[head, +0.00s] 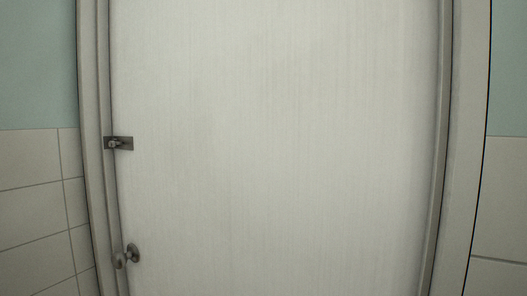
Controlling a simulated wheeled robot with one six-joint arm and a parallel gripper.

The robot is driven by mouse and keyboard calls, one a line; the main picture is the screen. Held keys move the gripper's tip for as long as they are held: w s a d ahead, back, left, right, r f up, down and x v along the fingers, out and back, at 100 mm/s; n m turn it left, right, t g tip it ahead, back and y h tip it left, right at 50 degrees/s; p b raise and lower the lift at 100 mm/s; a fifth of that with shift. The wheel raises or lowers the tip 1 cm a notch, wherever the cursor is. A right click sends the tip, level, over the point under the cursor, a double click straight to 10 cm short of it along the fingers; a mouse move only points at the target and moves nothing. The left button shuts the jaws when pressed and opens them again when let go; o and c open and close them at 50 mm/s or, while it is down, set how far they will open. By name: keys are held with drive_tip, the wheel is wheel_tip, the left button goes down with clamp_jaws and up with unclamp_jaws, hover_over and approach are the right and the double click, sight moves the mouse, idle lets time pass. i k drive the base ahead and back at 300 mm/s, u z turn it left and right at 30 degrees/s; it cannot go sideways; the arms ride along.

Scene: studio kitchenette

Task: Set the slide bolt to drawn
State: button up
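The slide bolt (119,143) is a small dark metal plate with a short knob, at the left edge of the white door (275,150). The plate reaches from the door onto the frame. The knob sits toward the left part of the plate, with a dark slot to its right. The bolt is small here, and its tongue cannot be made out. My gripper is not in view.
A round metal door knob (126,256) stands out below the bolt. The door looks shut within its pale frame (468,130). Tiled wall (30,190) with pale blue paint above flanks both sides. Nothing stands before the door in view.

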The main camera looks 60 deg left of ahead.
sight(111, 144)
drive_tip(key=k, duration=1)
drive_tip(key=u, duration=0.95)
drive_tip(key=i, duration=0.85)
drive_tip(key=u, duration=0.5)
drive_tip(key=i, duration=0.75)
drive_tip(key=u, duration=0.7)
